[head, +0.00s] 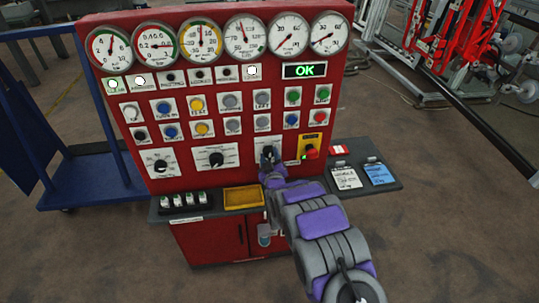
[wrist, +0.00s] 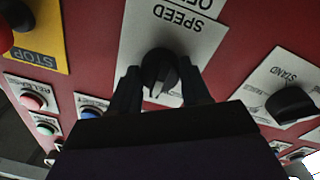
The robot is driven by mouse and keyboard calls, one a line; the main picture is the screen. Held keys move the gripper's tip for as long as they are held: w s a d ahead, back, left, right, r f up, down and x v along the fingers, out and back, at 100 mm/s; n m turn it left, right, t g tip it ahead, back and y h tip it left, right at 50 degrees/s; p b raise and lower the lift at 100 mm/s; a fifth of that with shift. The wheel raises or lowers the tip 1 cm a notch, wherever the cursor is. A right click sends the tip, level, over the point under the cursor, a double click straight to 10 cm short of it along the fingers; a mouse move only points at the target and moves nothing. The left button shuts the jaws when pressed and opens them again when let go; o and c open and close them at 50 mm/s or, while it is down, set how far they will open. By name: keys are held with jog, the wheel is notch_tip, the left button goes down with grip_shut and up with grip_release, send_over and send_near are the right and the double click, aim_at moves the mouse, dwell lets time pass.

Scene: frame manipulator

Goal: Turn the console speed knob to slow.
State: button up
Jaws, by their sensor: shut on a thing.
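The speed knob (wrist: 160,72) is a black rotary knob on a white plate marked SPEED (wrist: 172,25) in the wrist view, where the picture is upside down. My gripper (wrist: 162,88) has its two dark fingers on either side of the knob, shut on it. The knob's pointer and the slow mark cannot be read.
A red emergency stop button (head: 310,153) on a yellow plate sits just right of the gripper. Another black knob (head: 216,159) is to the left. Buttons and gauges fill the panel above. A shelf with a yellow tray (head: 244,197) juts out below.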

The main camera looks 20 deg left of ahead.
jog(key=n, duration=0.4)
jog(key=shift+n, duration=0.3)
jog(key=shift+s+a+f+n+y+b, duration=0.1)
jog(key=shift+n+y+b, duration=0.2)
jog(key=shift+n+b, duration=0.75)
jog(key=shift+n+p, duration=0.35)
jog(key=shift+n, duration=0.1)
jog(key=o, duration=1)
jog(key=shift+a, duration=0.15)
jog(key=shift+o, duration=0.2)
jog(key=shift+d, duration=0.2)
jog(key=shift+s+d, duration=0.35)
jog(key=shift+s, duration=0.15)
jog(key=p+v, duration=0.2)
jog(key=v, duration=1.3)
jog(key=shift+s, duration=0.45)
